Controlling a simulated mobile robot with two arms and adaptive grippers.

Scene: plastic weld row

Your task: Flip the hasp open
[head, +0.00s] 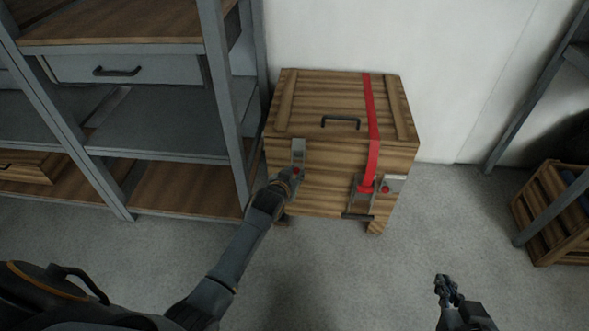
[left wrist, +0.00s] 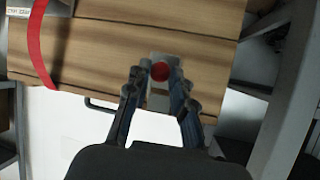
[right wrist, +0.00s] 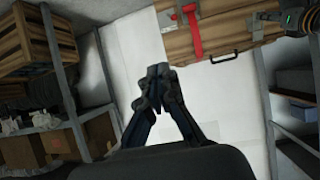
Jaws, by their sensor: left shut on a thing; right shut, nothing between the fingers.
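A wooden crate (head: 322,185) with a lid stands against the wall. A grey metal hasp (head: 299,150) with a red knob (head: 297,171) is on its front, at the left. My left gripper (head: 286,179) is at the hasp's lower end. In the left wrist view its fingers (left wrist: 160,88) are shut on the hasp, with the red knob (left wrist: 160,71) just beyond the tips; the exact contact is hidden. A second grey plate with a red knob (head: 386,189) is at the crate's front right. My right gripper (head: 447,284) is shut and empty, away from the crate.
A red strap (head: 372,120) runs over the lid to a metal buckle (head: 360,190). A dark handle (head: 341,121) is on the lid. A grey shelf unit (head: 225,100) stands close on the left. A slatted wooden crate (head: 550,215) is at right. Floor in front is clear.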

